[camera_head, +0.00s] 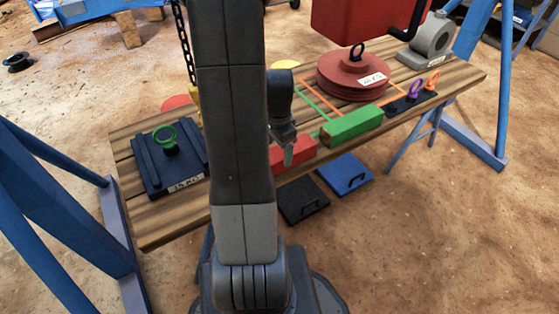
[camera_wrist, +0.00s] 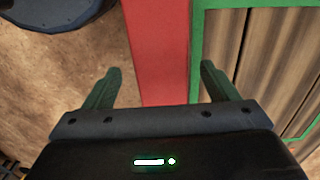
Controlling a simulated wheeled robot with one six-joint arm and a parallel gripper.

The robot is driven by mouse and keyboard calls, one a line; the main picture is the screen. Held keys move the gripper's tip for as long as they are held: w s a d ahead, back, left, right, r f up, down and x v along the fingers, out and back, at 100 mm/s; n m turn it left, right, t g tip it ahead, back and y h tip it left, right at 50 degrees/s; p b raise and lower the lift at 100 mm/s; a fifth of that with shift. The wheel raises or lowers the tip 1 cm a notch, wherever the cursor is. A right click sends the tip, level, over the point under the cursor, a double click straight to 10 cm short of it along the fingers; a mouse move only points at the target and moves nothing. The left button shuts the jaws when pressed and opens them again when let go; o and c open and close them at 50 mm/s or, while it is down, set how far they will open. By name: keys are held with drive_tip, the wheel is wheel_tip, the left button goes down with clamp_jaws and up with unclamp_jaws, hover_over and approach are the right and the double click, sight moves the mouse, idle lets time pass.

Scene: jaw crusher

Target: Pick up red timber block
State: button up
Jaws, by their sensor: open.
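The red timber block (camera_head: 300,150) lies near the front edge of the wooden table, partly hidden by my arm at its left end. My gripper (camera_head: 287,156) is right over or at the block in the head view, pointing down. In the wrist view the red block (camera_wrist: 166,45) runs as a broad band between the two spread fingers of my gripper (camera_wrist: 161,68). The fingers are apart from each other, one on each side of the band, with gaps visible. Whether the tips are below the block's top is unclear.
A green block (camera_head: 352,125) lies just right of the red one. Green outline strips mark the tabletop (camera_head: 460,85). A red disc weight (camera_head: 355,78), a dark plate with green ring (camera_head: 168,160) and a grey housing (camera_head: 433,40) stand around. Black (camera_head: 303,200) and blue (camera_head: 345,172) plates lie below.

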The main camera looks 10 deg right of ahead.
sight(280, 153)
drive_tip(key=f, duration=0.2)
drive_tip(key=f+b, duration=0.1)
drive_tip(key=shift+w+d+f, duration=0.1)
drive_tip(key=shift+d+f, duration=0.1)
drive_tip(key=shift+f, duration=0.15)
drive_tip(key=shift+r, duration=0.1)
drive_tip(key=c, duration=1.4)
drive_tip(key=shift+r, duration=0.1)
